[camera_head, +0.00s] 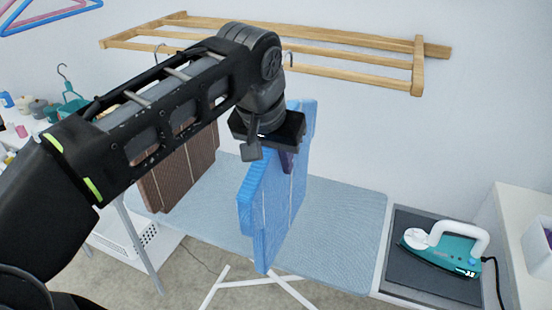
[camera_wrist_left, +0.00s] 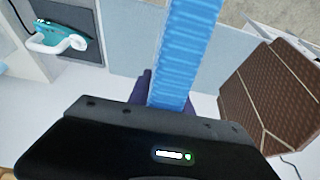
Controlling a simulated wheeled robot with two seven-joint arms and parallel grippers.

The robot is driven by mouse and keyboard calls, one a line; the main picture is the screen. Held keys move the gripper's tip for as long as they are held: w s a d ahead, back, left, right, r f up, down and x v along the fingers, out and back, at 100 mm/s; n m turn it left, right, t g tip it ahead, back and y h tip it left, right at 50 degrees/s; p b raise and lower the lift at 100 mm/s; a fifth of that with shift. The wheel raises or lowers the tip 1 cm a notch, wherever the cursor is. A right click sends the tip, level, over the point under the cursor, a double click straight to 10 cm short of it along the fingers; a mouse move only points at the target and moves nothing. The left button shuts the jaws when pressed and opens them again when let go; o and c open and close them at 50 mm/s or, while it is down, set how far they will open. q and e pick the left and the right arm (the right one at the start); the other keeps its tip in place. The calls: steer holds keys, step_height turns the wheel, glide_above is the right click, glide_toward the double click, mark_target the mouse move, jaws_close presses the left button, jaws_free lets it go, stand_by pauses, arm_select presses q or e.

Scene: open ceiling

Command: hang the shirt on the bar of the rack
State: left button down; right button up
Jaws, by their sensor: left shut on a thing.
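A folded-flat blue shirt (camera_head: 272,205) hangs upright in front of the wall, above the ironing board. My left gripper (camera_head: 287,160) is shut on its upper part; the wrist view (camera_wrist_left: 168,90) shows a dark finger on each side of the blue cloth (camera_wrist_left: 187,50). The wooden rack (camera_head: 300,68) is on the wall above and behind. A thin hook (camera_head: 290,58) shows at its front bar, just right of my wrist; my arm hides what joins it to the shirt, and I cannot tell whether it rests on the bar. My right gripper is not in view.
A brown garment (camera_head: 180,170) hangs left of the blue shirt, partly behind my arm, with a hook (camera_head: 160,50) at the rack. The ironing board (camera_head: 345,220) is below. A teal iron (camera_head: 445,248) stands at the right. The rack's right part is free.

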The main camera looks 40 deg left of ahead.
arm_select(q)
steer(key=shift+w+a+r+p, duration=0.1)
steer(key=shift+w+a+p, duration=0.4)
steer(key=shift+w, duration=0.8)
steer(key=shift+w+a+f+p, duration=0.1)
steer(key=shift+w+a+p, duration=0.45)
steer(key=shift+w, duration=0.75)
steer(key=shift+w+a+r+p, duration=0.1)
steer(key=shift+w+a+p, duration=0.2)
steer(key=shift+w+p, duration=0.7)
steer(key=shift+b+x, duration=0.95)
steer(key=shift+b, duration=0.15)
steer(key=shift+w+f+b, duration=0.1)
steer(key=shift+f+b, duration=0.9)
steer(key=shift+f, duration=0.2)
steer(key=c, duration=1.1)
jaws_free()
